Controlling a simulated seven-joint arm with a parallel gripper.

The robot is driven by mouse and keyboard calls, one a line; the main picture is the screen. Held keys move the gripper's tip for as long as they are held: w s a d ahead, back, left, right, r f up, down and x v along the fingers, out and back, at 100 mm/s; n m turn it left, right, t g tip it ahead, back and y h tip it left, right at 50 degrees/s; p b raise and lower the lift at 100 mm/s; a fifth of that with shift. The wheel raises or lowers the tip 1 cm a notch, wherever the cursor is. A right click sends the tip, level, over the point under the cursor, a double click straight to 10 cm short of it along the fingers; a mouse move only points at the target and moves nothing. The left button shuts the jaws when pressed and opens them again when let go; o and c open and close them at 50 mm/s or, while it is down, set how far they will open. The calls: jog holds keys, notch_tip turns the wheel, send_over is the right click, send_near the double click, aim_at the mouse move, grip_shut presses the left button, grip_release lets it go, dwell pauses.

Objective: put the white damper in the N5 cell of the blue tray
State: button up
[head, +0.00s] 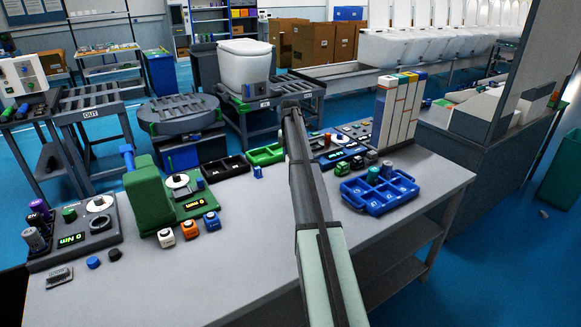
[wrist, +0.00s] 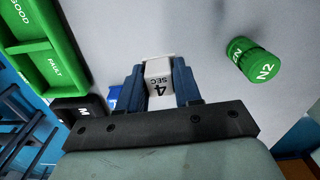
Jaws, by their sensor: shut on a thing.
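My gripper (wrist: 160,88) is shut on a white block marked "4 SEC" (wrist: 158,72), taken to be the white damper, which sits between its two blue fingers. In the head view my arm hides the fingers and the held block. The blue tray (head: 352,199) lies on the right part of the table, to the right of my arm, with several cells. Its cell labels are too small to read, so I cannot tell which is N5. The blue tray is not in the wrist view.
A green cylinder marked N2 (wrist: 256,62) is right of the held block. A green tray (wrist: 43,48) marked GOOD and FAULT and a black tray (wrist: 70,112) are left.

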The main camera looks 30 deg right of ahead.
jog(key=shift+d+r, duration=0.1)
jog(key=shift+r, duration=0.8)
jog(key=s+d+m, duration=0.6)
jog(key=s+d, duration=2.5)
jog(key=d, duration=0.3)
jog(key=shift+w+f, duration=0.15)
jog(key=shift+f, duration=4.35)
jog(key=shift+f, duration=0.15)
jog(key=o, duration=0.7)
jog(key=shift+o, duration=0.2)
notch_tip(320, 180, up, 12)
jog(key=shift+r, duration=0.2)
